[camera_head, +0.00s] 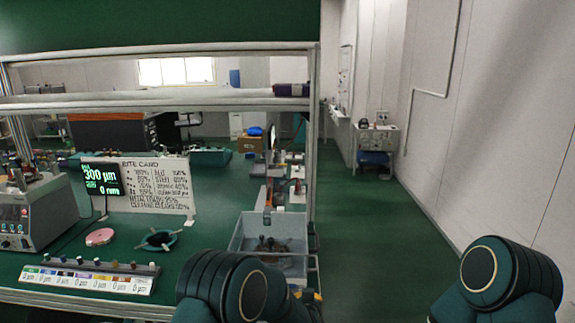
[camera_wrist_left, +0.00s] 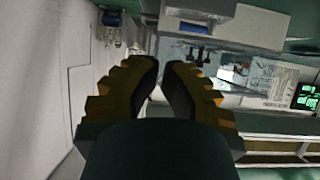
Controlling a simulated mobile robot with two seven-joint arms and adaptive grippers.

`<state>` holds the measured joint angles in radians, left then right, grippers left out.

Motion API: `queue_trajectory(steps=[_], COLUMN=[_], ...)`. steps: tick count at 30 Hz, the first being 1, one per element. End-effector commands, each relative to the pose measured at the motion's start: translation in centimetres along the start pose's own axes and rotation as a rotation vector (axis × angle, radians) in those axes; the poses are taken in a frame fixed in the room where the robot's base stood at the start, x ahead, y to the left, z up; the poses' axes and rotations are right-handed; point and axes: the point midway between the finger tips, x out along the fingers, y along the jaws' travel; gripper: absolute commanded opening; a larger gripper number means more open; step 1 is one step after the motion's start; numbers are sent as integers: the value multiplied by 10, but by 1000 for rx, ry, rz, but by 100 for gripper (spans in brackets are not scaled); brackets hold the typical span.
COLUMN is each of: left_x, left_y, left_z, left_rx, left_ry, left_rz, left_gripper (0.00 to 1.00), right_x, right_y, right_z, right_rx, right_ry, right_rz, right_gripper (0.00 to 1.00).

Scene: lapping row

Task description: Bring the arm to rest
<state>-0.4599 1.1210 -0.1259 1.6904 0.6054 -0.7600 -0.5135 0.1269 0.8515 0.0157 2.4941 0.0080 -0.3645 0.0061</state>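My left arm comes in at the bottom centre of the head view, and its dark green rounded link hides most of the left gripper. Only a small yellow and dark part of the left gripper shows beside it. In the left wrist view the left gripper (camera_wrist_left: 164,66) has two yellow stepped fingers with dark pads. A gap shows between the pads, with nothing held in it. My right arm's dark green link is at the lower right of the head view; its gripper is out of view.
The green bench (camera_head: 216,196) holds a grey bin (camera_head: 247,232) close to my left arm, a rate card (camera_head: 158,183), a pink disc (camera_head: 100,237), a dark ring fixture (camera_head: 158,240) and a row of labelled blocks (camera_head: 85,277). The green aisle floor (camera_head: 375,230) at the right is clear.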

Motion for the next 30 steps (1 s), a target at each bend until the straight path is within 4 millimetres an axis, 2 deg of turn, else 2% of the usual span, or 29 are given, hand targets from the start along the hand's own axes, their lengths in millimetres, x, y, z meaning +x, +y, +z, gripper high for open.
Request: queue_trajectory(steps=[1, 4, 7, 11, 12, 15, 18, 21, 24, 30], left_x=[-5, -24, -56, -115, -135, -182, -220, -242, -252, -252], left_y=[-20, -52, -83, -112, -118, -127, -130, -132, -132, -132], left_z=[22, 69, 120, 180, 195, 225, 244, 253, 257, 257], left_rx=[-19, -63, -126, -220, -249, -312, -359, -386, -397, -397], left_ry=[-63, -198, -355, -563, -623, -754, -849, -904, -927, -927], left_rz=[7, 37, 70, 114, 128, 156, 177, 189, 195, 195], left_gripper=[0, 0, 0, 0, 0, 0, 0, 0, 0, 0], right_x=[0, 0, 0, 0, 0, 0, 0, 0, 0, 0], right_y=[0, 0, 0, 0, 0, 0, 0, 0, 0, 0], right_z=[0, 0, 1, 1, 0, 0, 0, 1, 1, 1], right_rx=[0, 1, 1, 0, 0, 0, 0, 1, 1, 1], right_ry=[0, 0, -1, -1, -1, -1, -1, -1, -1, -1], right_rz=[0, 0, 0, 0, 0, 0, 0, 0, 0, 0], right_gripper=[39, 39, 39, 39, 39, 39, 39, 39, 39, 39])
